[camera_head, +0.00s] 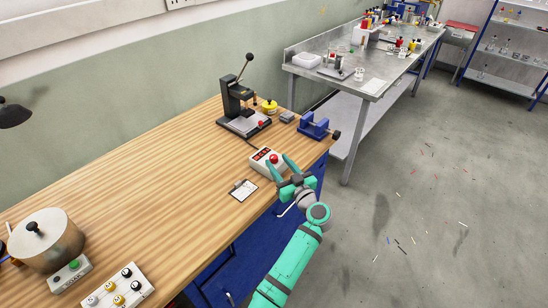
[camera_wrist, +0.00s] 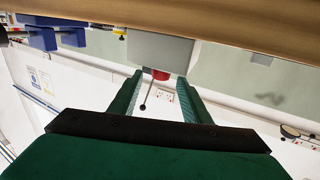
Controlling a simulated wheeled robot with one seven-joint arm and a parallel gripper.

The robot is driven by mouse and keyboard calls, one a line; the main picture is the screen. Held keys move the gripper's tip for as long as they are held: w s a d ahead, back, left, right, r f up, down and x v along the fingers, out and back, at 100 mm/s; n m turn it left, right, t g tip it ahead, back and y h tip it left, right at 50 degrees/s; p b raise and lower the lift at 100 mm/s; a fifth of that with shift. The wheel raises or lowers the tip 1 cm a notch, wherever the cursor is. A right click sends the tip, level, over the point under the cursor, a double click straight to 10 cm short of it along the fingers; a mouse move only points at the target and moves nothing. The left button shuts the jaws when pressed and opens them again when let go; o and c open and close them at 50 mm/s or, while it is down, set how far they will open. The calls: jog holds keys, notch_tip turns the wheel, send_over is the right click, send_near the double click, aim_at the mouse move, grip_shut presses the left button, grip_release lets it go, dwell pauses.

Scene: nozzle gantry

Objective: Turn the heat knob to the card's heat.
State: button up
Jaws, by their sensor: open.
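A white box with a dark display showing red digits (camera_head: 262,154) stands on the wooden bench near its front right edge. A red knob (camera_head: 273,158) sits on it, and it also shows in the wrist view (camera_wrist: 160,75). My gripper (camera_head: 287,160) is open and empty, at the right side of the box. In the wrist view the knob appears between the two fingertips; I cannot tell whether they touch it. The card (camera_head: 243,190) lies on a clipboard in front of the box, its writing too small to read.
A black press (camera_head: 238,98) with a lever and a blue vise (camera_head: 314,126) stand behind. A pot (camera_head: 47,245) on a white base and a white panel with several knobs (camera_head: 118,288) are at the lower left. The bench middle is clear.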

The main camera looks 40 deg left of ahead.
aim_at(275, 160)
jog(key=x, duration=0.3)
jog(key=shift+w+a, duration=0.25)
jog(key=shift+a, duration=0.05)
jog(key=shift+s+a, duration=0.1)
jog(key=shift+a, duration=0.15)
jog(key=c, duration=1)
